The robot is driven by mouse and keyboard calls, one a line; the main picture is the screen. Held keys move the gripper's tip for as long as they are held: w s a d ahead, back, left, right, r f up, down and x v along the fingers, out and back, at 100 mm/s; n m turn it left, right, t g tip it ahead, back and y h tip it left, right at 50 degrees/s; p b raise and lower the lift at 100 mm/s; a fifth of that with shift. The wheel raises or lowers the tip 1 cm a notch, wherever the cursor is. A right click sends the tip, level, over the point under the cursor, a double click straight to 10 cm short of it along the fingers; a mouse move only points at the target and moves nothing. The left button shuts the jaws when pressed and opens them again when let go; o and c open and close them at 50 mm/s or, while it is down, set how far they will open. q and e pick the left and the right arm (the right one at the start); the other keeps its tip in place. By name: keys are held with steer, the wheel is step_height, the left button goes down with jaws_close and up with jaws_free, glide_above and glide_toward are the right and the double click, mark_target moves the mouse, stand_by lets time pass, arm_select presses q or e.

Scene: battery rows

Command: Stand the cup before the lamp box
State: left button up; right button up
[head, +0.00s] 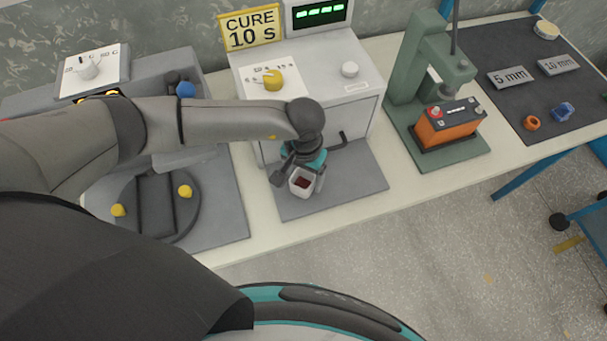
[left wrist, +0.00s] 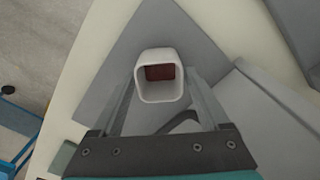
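A small white cup (head: 301,185) with something dark red inside is over the grey mat (head: 350,182) in front of the grey lamp box (head: 312,75) with the "CURE 10 S" sign. My left gripper (head: 304,171) reaches down to the cup. In the left wrist view the cup (left wrist: 147,92) sits between the fingertips of the left gripper (left wrist: 160,78), which appear closed against its sides. I cannot tell whether the cup's base touches the mat. My right gripper is not in view.
A green press (head: 412,75) holding an orange battery (head: 450,124) stands to the right. A dark mat (head: 520,100) with gauge blocks lies farther right. A round fixture with yellow knobs (head: 185,191) is on the left. The lamp box has a black handle (head: 338,143) near the gripper.

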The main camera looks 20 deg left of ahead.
mark_target(304, 186)
arm_select(q)
steer(key=shift+o, duration=0.7)
steer(key=shift+r, duration=0.1)
steer(key=shift+r, duration=0.3)
step_height(304, 186, up, 12)
steer(key=shift+f+p, duration=0.25)
steer(key=shift+p, duration=0.05)
